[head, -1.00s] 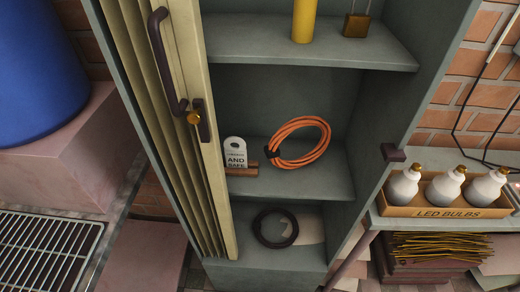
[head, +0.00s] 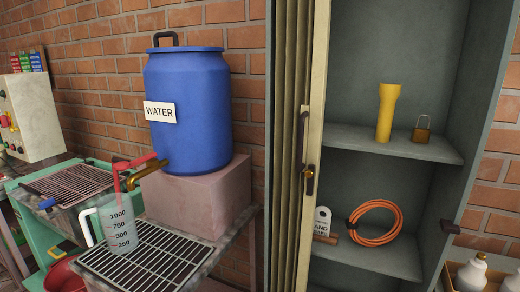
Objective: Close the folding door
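The beige folding door (head: 287,150) is bunched in pleats at the left side of the grey-green cabinet (head: 452,70), so the cabinet stands open. A dark vertical handle (head: 302,138) is on the door's leading edge, with a brass knob and dark latch plate (head: 309,175) just below it. Neither of my grippers shows in the head view.
Shelves hold a yellow torch (head: 388,112), a padlock (head: 421,131), an orange cable coil (head: 376,222) and a white tag (head: 322,220). Left stand a blue water barrel (head: 188,100) on a pink block (head: 190,198) and a measuring jug (head: 119,228) on a grate (head: 150,262).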

